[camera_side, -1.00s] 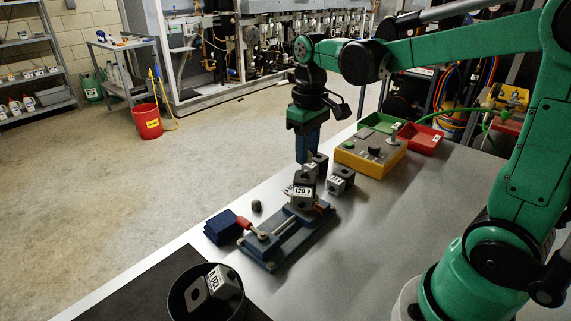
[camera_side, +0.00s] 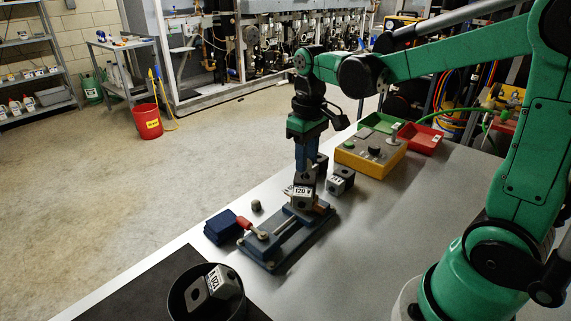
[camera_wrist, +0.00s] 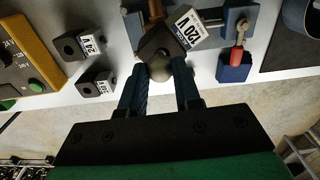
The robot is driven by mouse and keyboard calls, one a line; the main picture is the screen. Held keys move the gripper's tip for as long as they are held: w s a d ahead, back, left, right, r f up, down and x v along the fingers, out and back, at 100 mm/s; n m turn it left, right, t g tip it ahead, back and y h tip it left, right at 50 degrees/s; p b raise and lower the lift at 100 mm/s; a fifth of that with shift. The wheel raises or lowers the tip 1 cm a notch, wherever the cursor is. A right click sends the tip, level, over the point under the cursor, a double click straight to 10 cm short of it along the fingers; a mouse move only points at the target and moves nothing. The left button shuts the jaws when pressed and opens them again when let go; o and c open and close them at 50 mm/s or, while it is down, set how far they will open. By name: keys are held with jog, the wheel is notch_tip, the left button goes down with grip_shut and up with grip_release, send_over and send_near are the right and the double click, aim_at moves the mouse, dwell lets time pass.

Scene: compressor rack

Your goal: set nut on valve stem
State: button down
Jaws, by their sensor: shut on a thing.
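A dark coil block with a white "120 V" label (camera_side: 303,191) sits in the blue vise (camera_side: 262,248); it also shows in the wrist view (camera_wrist: 188,28). My gripper (camera_side: 305,172) is directly above the block, fingers pointing down, its tips close to the block's top. In the wrist view my gripper (camera_wrist: 160,78) is shut on a rounded grey nut (camera_wrist: 160,69), which lies against the block's top area. The valve stem is hidden by the nut and fingers, so I cannot tell whether the nut touches it.
Two spare coil blocks (camera_side: 341,180) stand behind the vise. A yellow control box (camera_side: 371,155), green and red trays (camera_side: 420,139) are farther back. A blue cloth stack (camera_side: 224,227), a small dark cylinder (camera_side: 256,205) and a black bin (camera_side: 181,300) are at the near left.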

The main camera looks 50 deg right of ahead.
jog(key=shift+f, duration=0.35)
jog(key=shift+f, duration=0.2)
dwell(0.4)
jog(key=shift+c, duration=0.7)
grip_release()
jog(key=shift+r, duration=3.5)
